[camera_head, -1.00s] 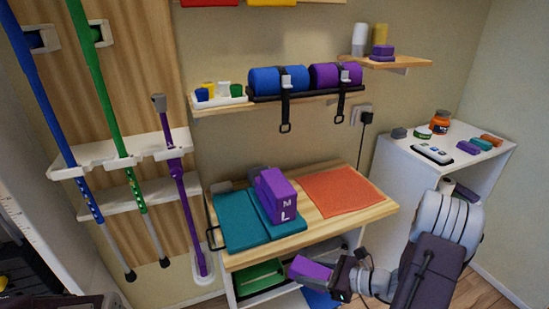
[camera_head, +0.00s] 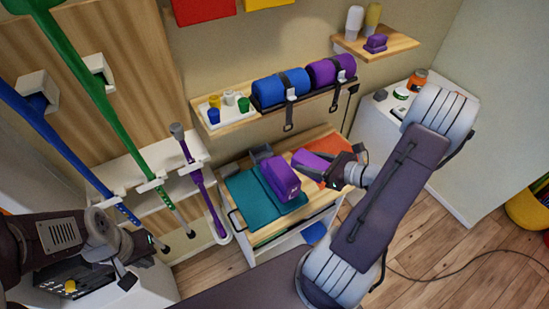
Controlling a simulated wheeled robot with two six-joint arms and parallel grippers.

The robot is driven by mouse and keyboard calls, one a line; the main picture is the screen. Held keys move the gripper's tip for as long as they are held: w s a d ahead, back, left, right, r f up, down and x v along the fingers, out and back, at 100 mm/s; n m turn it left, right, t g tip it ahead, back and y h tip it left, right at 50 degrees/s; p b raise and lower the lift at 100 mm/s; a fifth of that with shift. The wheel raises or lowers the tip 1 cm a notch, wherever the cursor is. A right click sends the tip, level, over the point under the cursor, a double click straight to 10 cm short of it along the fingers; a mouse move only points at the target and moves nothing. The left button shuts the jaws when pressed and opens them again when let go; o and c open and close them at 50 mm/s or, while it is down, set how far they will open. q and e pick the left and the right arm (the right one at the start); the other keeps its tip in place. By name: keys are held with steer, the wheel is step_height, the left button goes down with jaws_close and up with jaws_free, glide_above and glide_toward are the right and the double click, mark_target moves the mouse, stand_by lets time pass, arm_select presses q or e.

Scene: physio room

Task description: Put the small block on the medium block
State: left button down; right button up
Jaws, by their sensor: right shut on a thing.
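The small purple block (camera_head: 310,163) is held in my right gripper (camera_head: 330,167), just right of the block stack and over the table. The medium block (camera_head: 277,170) sits on top of the large block (camera_head: 289,191); both are purple, and the seam between them is hard to make out from above. The stack stands on a teal mat (camera_head: 246,198).
An orange mat (camera_head: 338,176) lies on the wooden table, partly hidden by my right gripper. A grey object (camera_head: 261,153) stands behind the stack. A shelf (camera_head: 228,118) with blue and purple rolls hangs above. Poles stand in a rack at left.

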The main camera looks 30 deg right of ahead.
steer(key=shift+f, duration=0.25)
steer(key=x, duration=0.4)
steer(key=shift+s+d+f, duration=0.1)
steer(key=shift+d+f, duration=0.1)
steer(key=shift+f, duration=0.15)
steer(key=p, duration=0.2)
glide_above(283, 170)
step_height(283, 170, down, 4)
steer(key=shift+f, duration=0.15)
steer(key=shift+s+f, duration=0.15)
steer(key=shift+s, duration=0.05)
step_height(283, 170, down, 4)
steer(key=shift+w+r, duration=0.1)
steer(key=shift+r, duration=0.1)
steer(key=shift+w+f, duration=0.1)
steer(key=shift+f, duration=0.1)
steer(key=o, duration=1)
steer(key=shift+s, duration=0.2)
steer(key=o, duration=0.4)
steer(key=shift+c, duration=0.2)
arm_select(q)
steer(key=shift+s+d+r, duration=0.15)
steer(key=shift+s+r, duration=0.05)
steer(key=shift+r, duration=0.3)
steer(key=shift+s+d+r, duration=0.1)
steer(key=shift+s+r, duration=0.05)
steer(key=shift+r, duration=0.35)
arm_select(e)
steer(key=shift+w, duration=0.1)
